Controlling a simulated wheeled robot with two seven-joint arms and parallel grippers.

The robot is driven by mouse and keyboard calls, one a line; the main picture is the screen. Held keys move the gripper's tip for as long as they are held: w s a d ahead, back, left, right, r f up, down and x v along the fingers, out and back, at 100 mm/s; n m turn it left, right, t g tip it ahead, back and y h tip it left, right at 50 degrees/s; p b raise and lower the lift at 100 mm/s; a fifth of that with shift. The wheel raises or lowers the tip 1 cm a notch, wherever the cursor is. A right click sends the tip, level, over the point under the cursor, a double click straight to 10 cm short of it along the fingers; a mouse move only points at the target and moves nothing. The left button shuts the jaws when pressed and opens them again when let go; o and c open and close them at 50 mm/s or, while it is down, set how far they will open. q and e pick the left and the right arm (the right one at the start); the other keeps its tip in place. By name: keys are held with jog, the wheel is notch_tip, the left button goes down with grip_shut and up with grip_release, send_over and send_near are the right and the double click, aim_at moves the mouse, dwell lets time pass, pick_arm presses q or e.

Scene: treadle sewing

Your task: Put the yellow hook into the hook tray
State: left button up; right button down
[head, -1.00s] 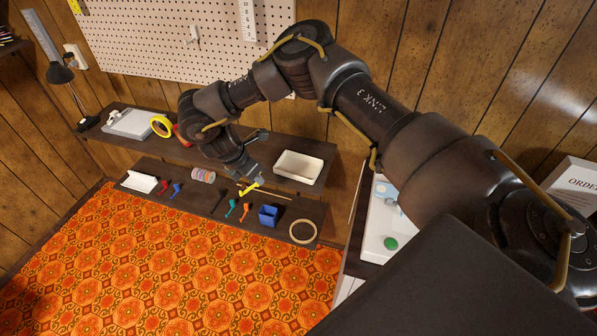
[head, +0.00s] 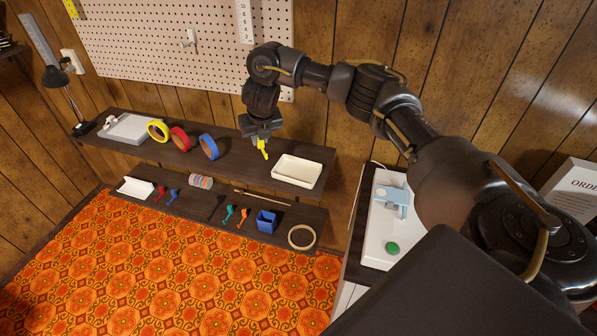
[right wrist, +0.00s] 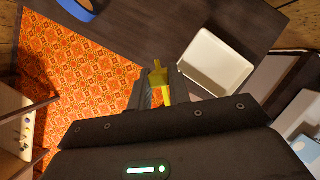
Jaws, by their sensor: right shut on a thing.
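The yellow hook (head: 262,148) is held by my right gripper (head: 261,138), which is shut on it above the upper shelf. The hook also shows between the fingers in the right wrist view (right wrist: 160,80). The hook tray, a white shallow tray (head: 297,171), is on the right end of the upper shelf, a little right of the gripper. It looks empty, and it also shows in the right wrist view (right wrist: 215,62), to the right of the fingers. My left gripper is not in view.
Yellow (head: 158,130), red (head: 181,138) and blue (head: 209,146) tape rolls stand on the upper shelf, left of the gripper. A pegboard (head: 180,50) hangs behind.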

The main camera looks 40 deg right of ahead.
jog(key=s+d+f+b, duration=0.1)
jog(key=s+d+f, duration=0.1)
jog(key=d+f, duration=0.1)
jog(key=s+d+f+b, duration=0.1)
jog(key=d+f, duration=0.2)
jog(key=d, duration=0.1)
jog(key=s+d+f, duration=0.2)
jog(key=d+f, duration=0.1)
jog(key=d, duration=0.1)
jog(key=shift+s+d+b, duration=0.1)
jog(key=shift+s+b, duration=0.25)
jog(key=shift+b, duration=0.05)
jog(key=shift+s+d+f, duration=0.1)
jog(key=shift+d+f, duration=0.05)
jog(key=shift+d, duration=0.2)
jog(key=shift+s+d+f+b, duration=0.1)
jog(key=shift+f+b, duration=0.2)
jog(key=shift+f, duration=0.25)
jog(key=shift+s+d+f+b, duration=0.1)
jog(key=shift+f+b, duration=0.15)
jog(key=shift+f, duration=0.3)
jog(key=shift+w+f+p, duration=0.1)
jog(key=shift+f+p, duration=0.2)
jog(key=shift+f, duration=0.35)
jog(key=shift+f, duration=0.1)
jog(key=c, duration=1.6)
grip_release()
